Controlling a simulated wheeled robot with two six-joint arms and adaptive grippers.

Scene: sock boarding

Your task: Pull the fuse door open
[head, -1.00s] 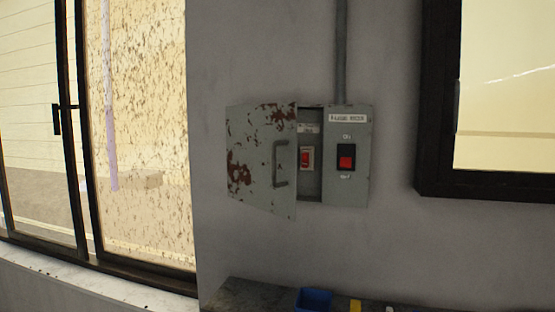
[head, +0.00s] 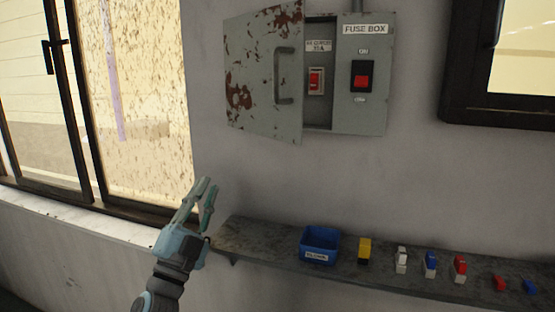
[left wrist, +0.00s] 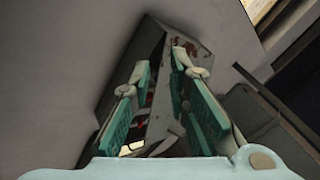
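The grey fuse box (head: 374,118) is on the wall at the top of the head view. Its rust-spotted door (head: 262,92) stands partly open, swung out to the left, with a handle (head: 284,76) on its face. A red switch (head: 316,81) shows inside. My left gripper (head: 207,192) is open and empty, below and left of the door, apart from it in the head view. In the left wrist view, the door (left wrist: 184,44) shows beyond and between the spread fingers (left wrist: 160,75). My right gripper is not in view.
A shelf (head: 270,262) runs below the fuse box, holding a blue bin (head: 319,245), a yellow piece (head: 364,250) and several small coloured pieces to the right. Windows (head: 150,110) flank the wall. The wall between door and shelf is clear.

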